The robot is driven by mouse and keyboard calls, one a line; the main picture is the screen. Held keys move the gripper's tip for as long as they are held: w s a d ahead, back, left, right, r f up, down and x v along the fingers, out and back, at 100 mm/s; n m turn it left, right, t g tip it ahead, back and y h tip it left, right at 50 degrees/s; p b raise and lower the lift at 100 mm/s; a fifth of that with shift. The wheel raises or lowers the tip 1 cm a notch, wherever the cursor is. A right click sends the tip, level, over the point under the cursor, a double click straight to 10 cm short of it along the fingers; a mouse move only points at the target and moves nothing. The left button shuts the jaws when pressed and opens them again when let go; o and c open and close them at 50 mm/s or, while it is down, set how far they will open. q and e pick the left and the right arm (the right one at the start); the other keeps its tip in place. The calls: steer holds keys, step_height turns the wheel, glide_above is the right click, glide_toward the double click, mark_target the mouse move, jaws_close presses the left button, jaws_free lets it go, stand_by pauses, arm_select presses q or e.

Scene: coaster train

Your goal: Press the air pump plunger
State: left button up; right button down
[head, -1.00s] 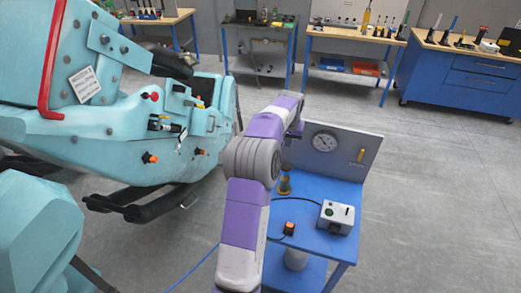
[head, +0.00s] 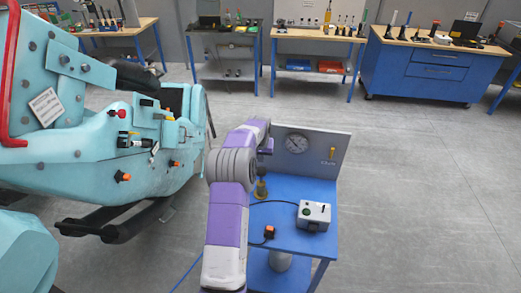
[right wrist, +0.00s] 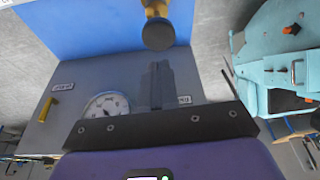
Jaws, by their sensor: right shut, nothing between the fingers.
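The air pump plunger (head: 261,188) stands on the blue cart, a dark round cap on a brass-yellow body. In the right wrist view, the plunger's dark cap (right wrist: 158,34) shows at the top, just beyond my fingertips. My right gripper (head: 267,146) is above the plunger in the head view, in front of the grey panel. In the right wrist view, my right gripper (right wrist: 155,72) is shut, with nothing between its fingers. A gap shows between the fingers and the cap. My left gripper is not in view.
The blue cart (head: 285,187) carries a grey panel with a gauge (head: 297,142) and a yellow handle (head: 332,153). A white box (head: 314,214) and an orange switch (head: 269,232) sit on its top. A teal coaster train (head: 95,140) stands left. Workbenches line the back wall.

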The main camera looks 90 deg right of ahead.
mark_target(261, 170)
steer(key=x, duration=0.3)
steer(key=a+p+x, duration=0.1)
steer(key=x, duration=0.1)
steer(key=shift+w+f, duration=0.1)
steer(key=shift+f, duration=0.3)
step_height(261, 170, down, 6)
steer(key=b, duration=0.5)
steer(key=shift+a, duration=0.2)
steer(key=shift+w, duration=0.1)
step_height(261, 170, up, 5)
steer(key=p, duration=0.3)
steer(key=shift+d+r, duration=0.1)
steer(key=shift+d, duration=0.05)
steer(key=b+v, duration=0.2)
steer(key=v, duration=0.7)
steer(key=shift+r, duration=0.35)
